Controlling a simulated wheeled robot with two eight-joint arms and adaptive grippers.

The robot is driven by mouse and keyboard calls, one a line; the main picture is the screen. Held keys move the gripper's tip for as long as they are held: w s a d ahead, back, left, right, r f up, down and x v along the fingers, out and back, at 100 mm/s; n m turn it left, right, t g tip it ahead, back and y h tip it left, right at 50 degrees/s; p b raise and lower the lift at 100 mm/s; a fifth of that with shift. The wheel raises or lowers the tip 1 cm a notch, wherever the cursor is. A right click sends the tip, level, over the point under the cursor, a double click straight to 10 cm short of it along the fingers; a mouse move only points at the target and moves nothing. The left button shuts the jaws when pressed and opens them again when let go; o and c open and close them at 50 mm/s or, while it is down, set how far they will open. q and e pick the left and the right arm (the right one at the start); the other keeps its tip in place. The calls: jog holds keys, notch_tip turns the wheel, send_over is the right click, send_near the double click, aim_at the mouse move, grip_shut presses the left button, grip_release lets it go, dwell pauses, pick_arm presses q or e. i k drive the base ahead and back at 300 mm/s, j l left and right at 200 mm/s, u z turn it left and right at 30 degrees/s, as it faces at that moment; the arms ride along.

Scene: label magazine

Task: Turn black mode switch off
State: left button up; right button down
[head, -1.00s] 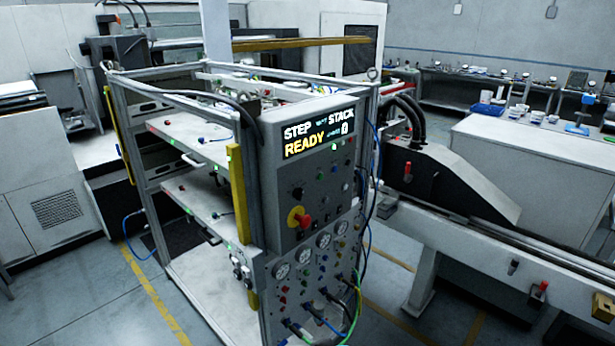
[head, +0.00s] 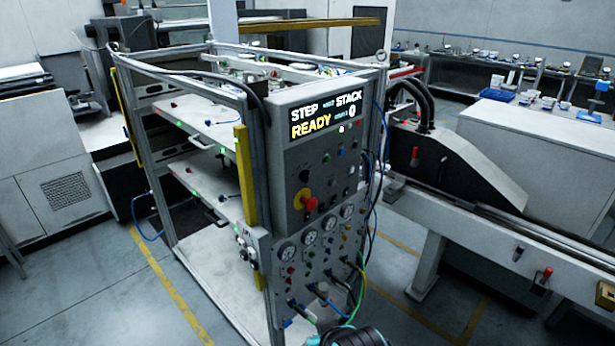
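The control panel (head: 322,240) stands on the front corner of a metal frame rack in the middle of the head view. A round black knob (head: 304,175) sits on its upper left part, below the lit display; it looks like the black mode switch. Its pointer is too small to read. The display (head: 328,117) reads "STEP", "STACK" and a yellow "READY". A dark part with teal spots, which looks like the end of my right arm (head: 350,337), shows at the bottom edge, well below the knob. Its fingers cannot be made out. My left gripper is not in view.
A red and yellow emergency stop (head: 306,201) sits just below the knob. Gauges, small coloured buttons and plugged cables (head: 335,300) fill the lower panel. A conveyor (head: 500,235) with a black cover stands at the right. The floor at the lower left is clear.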

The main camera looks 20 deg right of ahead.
aim_at(304, 176)
jog(key=i+l+u, duration=0.2)
jog(key=l, duration=0.55)
jog(key=l+u, duration=0.2)
jog(key=l, duration=0.6)
jog(key=i+l+u, duration=0.2)
jog(key=l, duration=0.6)
jog(key=k, duration=0.1)
